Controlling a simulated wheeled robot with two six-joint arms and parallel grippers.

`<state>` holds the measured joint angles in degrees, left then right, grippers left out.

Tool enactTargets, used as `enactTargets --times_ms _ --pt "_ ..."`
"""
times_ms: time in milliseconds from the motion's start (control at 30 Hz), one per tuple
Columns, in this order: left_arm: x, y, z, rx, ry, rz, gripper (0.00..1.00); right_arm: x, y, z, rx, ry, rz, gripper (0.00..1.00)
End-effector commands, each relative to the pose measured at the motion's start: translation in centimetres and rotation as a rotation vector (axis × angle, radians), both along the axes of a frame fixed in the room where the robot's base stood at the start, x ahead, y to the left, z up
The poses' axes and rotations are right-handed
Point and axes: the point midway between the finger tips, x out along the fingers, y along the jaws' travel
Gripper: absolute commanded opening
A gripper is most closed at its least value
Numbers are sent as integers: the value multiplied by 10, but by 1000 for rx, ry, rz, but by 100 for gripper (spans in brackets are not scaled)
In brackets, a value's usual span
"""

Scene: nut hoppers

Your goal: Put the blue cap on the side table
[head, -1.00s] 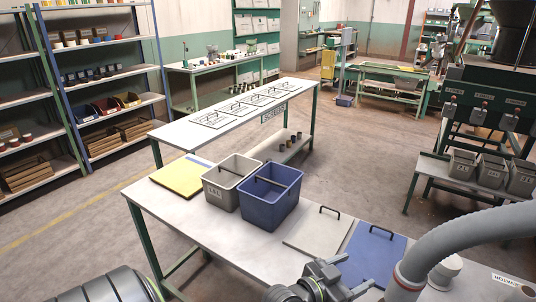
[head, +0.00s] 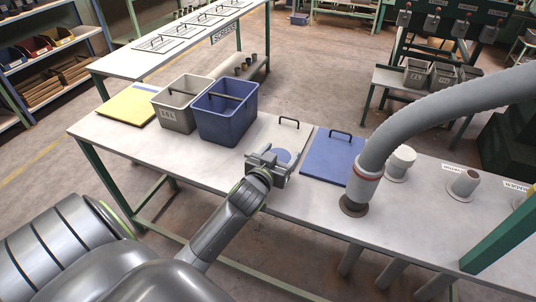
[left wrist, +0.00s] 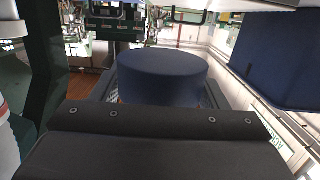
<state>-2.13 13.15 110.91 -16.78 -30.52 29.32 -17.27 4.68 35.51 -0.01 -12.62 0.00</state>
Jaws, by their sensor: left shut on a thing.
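The blue cap (head: 283,156) is a short, dark blue round piece between the jaws of my left gripper (head: 272,158). In the head view they overlap the front part of a flat grey lid; the height above it is hard to judge. In the left wrist view the cap (left wrist: 162,75) sits upright just beyond the dark gripper body, its top face clear. The gripper is shut on it, though its fingers are mostly hidden there. The near table (head: 225,166) lies beneath. I cannot tell which surface is the side table. My right gripper is not in view.
The near table holds a yellow board (head: 128,107), a grey bin (head: 176,117), a blue bin (head: 226,125), the grey lid (head: 292,136) and a blue lid (head: 328,160).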

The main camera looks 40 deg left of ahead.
Motion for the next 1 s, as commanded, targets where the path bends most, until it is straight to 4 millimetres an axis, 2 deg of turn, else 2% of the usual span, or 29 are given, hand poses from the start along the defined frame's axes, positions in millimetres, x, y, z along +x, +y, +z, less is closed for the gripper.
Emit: enactTargets --times_ms 33,100,267,500,833,867,1000 --pt "0 0 -12 -1 4 0 46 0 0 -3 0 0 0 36" --pt "0 0 -21 0 2 -1 46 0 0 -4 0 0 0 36" --pt "0 0 -32 1 0 -1 46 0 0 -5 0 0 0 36" --pt "0 0 -64 0 2 -1 46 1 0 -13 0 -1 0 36" --pt "0 -1 -67 1 -1 -2 46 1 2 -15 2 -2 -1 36" --pt "0 -1 -67 1 -1 -2 70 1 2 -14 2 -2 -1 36" --pt "0 -1 -66 1 -1 -2 88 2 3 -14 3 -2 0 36"
